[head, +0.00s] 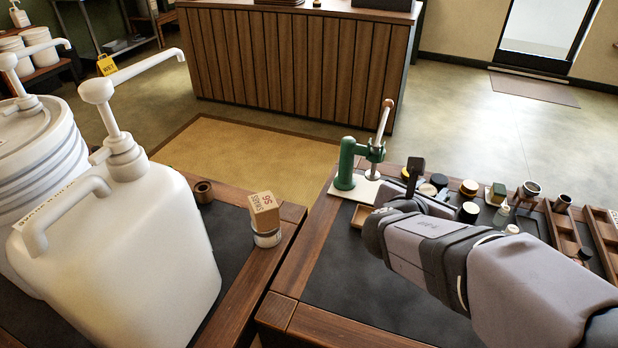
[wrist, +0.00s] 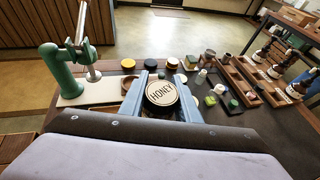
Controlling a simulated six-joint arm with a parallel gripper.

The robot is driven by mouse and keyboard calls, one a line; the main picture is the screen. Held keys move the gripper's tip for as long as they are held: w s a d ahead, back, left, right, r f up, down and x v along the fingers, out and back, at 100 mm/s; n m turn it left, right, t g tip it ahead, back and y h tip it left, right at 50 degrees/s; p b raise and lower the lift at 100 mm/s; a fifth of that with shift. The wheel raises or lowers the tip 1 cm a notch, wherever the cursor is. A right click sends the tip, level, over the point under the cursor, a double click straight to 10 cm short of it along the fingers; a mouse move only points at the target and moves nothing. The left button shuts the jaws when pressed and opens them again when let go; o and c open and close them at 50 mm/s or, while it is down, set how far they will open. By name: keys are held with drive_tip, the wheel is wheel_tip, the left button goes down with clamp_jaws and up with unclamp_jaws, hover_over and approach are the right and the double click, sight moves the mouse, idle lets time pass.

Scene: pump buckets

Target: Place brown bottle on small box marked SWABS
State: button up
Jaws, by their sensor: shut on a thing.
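The small box marked SWABS (head: 264,213) is tan and sits on top of a short white-and-clear jar (head: 267,238) near the right edge of the left table. In the wrist view, my gripper (wrist: 158,80) has its blue fingers either side of a round, cream-topped item marked HONEY (wrist: 161,93) and is shut on it. Its sides are mostly hidden, so I cannot tell its full shape. In the head view my arm covers the fingers, over the right table. Several dark brown bottles with pale labels (wrist: 297,88) stand at the far right of the wrist view.
A green press (head: 347,165) stands on a pale base at the right table's back left. Small jars (head: 469,187) and wooden trays (head: 565,235) crowd that table. A large white pump jug (head: 125,250) and a small brown cup (head: 203,192) stand left of the SWABS box. A gap separates the tables.

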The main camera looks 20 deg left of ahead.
sight(264, 210)
drive_tip(key=s+a+r+n+y+p, duration=0.1)
drive_tip(key=a+r, duration=0.4)
drive_tip(key=a, duration=0.6)
drive_tip(key=s+a+r+n+y+p, duration=0.2)
drive_tip(key=a+r+n+y+p, duration=0.1)
drive_tip(key=a, duration=0.9)
drive_tip(key=s+a+r+n+y+p, duration=0.2)
drive_tip(key=a+r+p, duration=0.4)
drive_tip(key=a, duration=0.5)
drive_tip(key=shift+a+r+n+y, duration=0.25)
drive_tip(key=shift+r+n+y, duration=0.25)
drive_tip(key=shift+r+y, duration=0.4)
drive_tip(key=shift+a+y, duration=0.3)
drive_tip(key=shift+n, duration=0.3)
drive_tip(key=f+b, duration=0.1)
drive_tip(key=f, duration=1.3)
drive_tip(key=shift+s+a+f+b, duration=0.15)
drive_tip(key=shift+a+b, duration=0.05)
drive_tip(key=shift+b, duration=0.15)
drive_tip(key=shift+f, duration=0.1)
wheel_tip(264, 210, down, 4)
drive_tip(key=shift+r+y, duration=0.15)
drive_tip(key=shift+y, duration=0.15)
